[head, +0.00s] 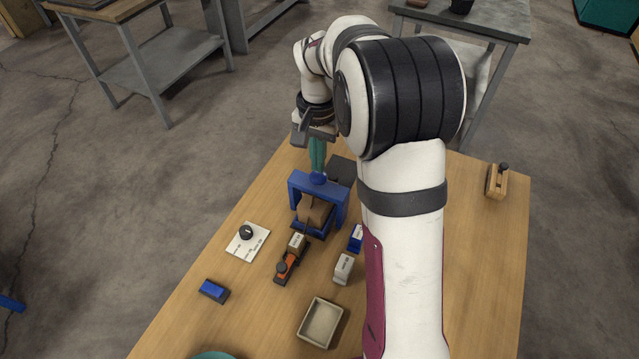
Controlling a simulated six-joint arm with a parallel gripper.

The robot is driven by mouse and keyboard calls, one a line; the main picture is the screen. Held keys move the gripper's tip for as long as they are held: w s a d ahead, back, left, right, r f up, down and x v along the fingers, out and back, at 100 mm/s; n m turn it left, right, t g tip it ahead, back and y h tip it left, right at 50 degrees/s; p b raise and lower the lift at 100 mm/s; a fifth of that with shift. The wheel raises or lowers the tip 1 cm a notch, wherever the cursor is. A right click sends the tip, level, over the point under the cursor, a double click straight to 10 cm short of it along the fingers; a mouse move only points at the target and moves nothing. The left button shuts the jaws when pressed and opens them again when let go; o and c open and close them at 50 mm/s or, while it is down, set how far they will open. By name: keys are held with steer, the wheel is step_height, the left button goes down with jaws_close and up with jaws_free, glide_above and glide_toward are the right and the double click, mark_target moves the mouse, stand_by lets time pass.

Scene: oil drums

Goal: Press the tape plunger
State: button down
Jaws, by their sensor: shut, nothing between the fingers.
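A blue press frame (337,203) stands on the wooden table, with a round blue plunger knob (318,179) on top of its crossbar. A brown box (312,209) sits inside the frame under the crossbar. My gripper (318,170) points down with its teal fingers shut and nothing between them. The fingertips are right over the knob. They appear to touch it or sit just above it; I cannot tell which from this angle. How far down the plunger is cannot be told either.
In front of the press are an orange-and-black tool (286,265), a grey-white block (343,269) and a beige tray (321,322). A white dial plate (247,241) and a blue block (213,290) lie to the left. My arm covers the table's middle right.

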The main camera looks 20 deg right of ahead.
mark_target(318, 175)
steer(key=shift+r, duration=2.6)
steer(key=s+a+n, duration=0.1)
steer(key=s+a, duration=0.2)
steer(key=s, duration=0.6)
steer(key=s+a+n+y, duration=0.1)
steer(key=s+a, duration=0.2)
steer(key=s, duration=0.7)
steer(key=s+a+n, duration=0.1)
steer(key=s+a, duration=0.2)
steer(key=s, duration=0.7)
steer(key=shift+a+y, duration=0.4)
